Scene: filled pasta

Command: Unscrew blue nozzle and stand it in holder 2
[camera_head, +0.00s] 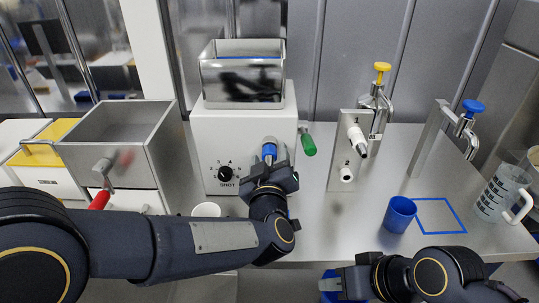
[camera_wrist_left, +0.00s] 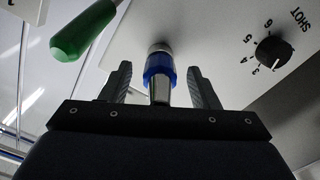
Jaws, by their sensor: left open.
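The blue nozzle (camera_head: 269,151) sits on the front of the white dispensing machine (camera_head: 212,138). In the left wrist view the nozzle (camera_wrist_left: 159,72) has a blue collar and a metal tip, and it joins the machine face. My left gripper (camera_wrist_left: 160,85) is open, with one finger on each side of the nozzle and visible gaps to both. In the head view the same gripper (camera_head: 268,172) is at the nozzle. The holder plate (camera_head: 344,140) at the right has a nozzle with a dark tip at the upper position and a white peg (camera_head: 346,174) by the "2". My right gripper (camera_head: 342,284) is low at the front; its opening is unclear.
A green handle (camera_head: 308,144) sticks out right of the nozzle. A dial (camera_head: 225,174) is on the machine front. A blue cup (camera_head: 399,214), a blue-outlined square (camera_head: 439,228) and a measuring jug (camera_head: 503,193) are at the right. Counter between machine and holder plate is clear.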

